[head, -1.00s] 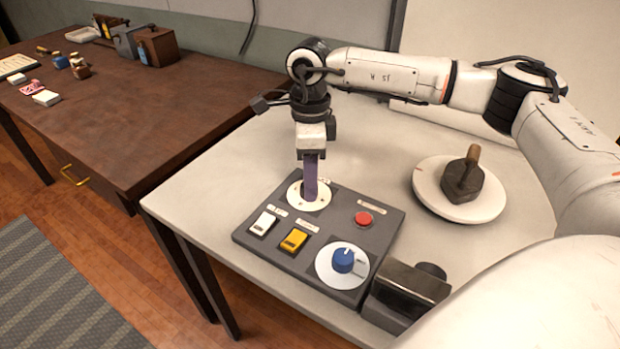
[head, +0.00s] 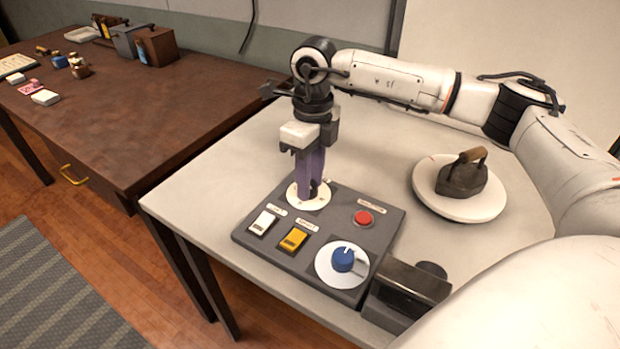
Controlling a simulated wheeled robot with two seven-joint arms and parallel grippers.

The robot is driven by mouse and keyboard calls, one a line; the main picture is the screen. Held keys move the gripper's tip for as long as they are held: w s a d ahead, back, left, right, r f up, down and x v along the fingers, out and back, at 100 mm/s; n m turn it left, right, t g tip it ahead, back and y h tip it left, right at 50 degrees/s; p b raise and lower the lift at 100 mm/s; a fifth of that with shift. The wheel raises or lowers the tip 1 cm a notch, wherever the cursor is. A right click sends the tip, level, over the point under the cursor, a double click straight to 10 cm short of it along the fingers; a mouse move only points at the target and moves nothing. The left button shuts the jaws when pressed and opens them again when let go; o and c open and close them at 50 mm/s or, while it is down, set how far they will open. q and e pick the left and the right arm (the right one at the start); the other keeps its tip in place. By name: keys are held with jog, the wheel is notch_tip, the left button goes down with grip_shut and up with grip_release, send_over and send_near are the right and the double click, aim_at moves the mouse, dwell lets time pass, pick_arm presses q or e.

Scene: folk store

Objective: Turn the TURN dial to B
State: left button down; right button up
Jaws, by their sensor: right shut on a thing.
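A dark grey control panel (head: 345,225) lies on the pale table. At its far left corner is a round white dial plate (head: 296,201). My right gripper (head: 313,190) points down over this plate, its purple fingers shut on a small dark knob that they mostly hide. A blue knob (head: 343,259) sits on another white plate at the near right corner, with nothing touching it. The labels are too small to read, so I cannot tell which dial is marked TURN or where B is. My left gripper is not in view.
The panel also has a white switch (head: 264,222), a yellow switch (head: 293,239) and a red button (head: 363,218). A dark iron (head: 462,178) stands on a round white disc (head: 487,210) to the right. A dark box-like device (head: 408,290) stands at the panel's near right.

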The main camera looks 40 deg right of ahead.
aim_at(312, 185)
jog(key=m, duration=0.5)
jog(key=shift+m, duration=0.4)
jog(key=m, duration=0.5)
jog(key=shift+a+r+t, duration=0.1)
jog(key=shift+t, duration=0.2)
jog(key=shift+m, duration=0.3)
jog(key=o, duration=1)
jog(key=shift+o, duration=0.2)
notch_tip(312, 185, up, 10)
jog(key=shift+s+d+r, duration=0.15)
jog(key=shift+s+d, duration=0.05)
